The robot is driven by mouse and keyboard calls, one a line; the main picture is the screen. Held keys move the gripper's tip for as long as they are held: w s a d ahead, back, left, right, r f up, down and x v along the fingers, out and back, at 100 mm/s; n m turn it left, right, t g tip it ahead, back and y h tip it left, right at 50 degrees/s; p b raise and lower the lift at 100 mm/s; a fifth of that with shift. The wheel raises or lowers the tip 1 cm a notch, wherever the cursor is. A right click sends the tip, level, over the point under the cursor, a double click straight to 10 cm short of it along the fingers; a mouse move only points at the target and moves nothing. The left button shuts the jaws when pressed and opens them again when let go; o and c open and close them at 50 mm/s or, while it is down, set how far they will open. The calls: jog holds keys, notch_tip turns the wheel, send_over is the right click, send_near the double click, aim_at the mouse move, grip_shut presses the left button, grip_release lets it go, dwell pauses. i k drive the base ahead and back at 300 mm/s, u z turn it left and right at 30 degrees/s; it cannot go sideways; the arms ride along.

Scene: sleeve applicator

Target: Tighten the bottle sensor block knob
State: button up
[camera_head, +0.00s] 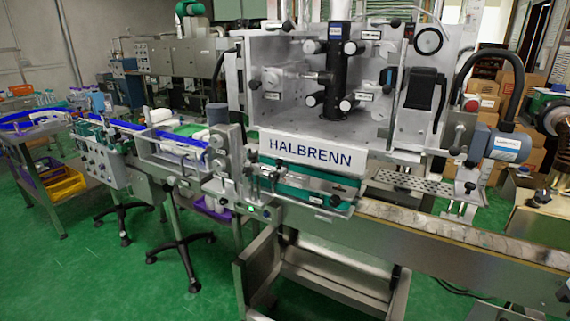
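The sleeve applicator (312,148), a grey metal machine marked HALBRENN, stands in the middle of the camera_head view. A small metal block with a green light (250,208) sits at the conveyor edge, left of the green guide rail (305,192). It may be the bottle sensor block, but I cannot tell for sure. Small dark knobs (335,200) show along the front of the conveyor; which one belongs to the sensor block, and whether it is loose, is too small to tell. My gripper is not in view.
The conveyor (440,228) runs to the lower right, beside a blue motor (503,146). The green floor (120,285) is clear at the lower left.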

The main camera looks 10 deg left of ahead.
aim_at(247, 172)
jog(key=u, duration=0.15)
jog(key=i, duration=0.6)
jog(key=u, duration=0.75)
jog(key=i, duration=0.35)
jog(key=u, duration=0.4)
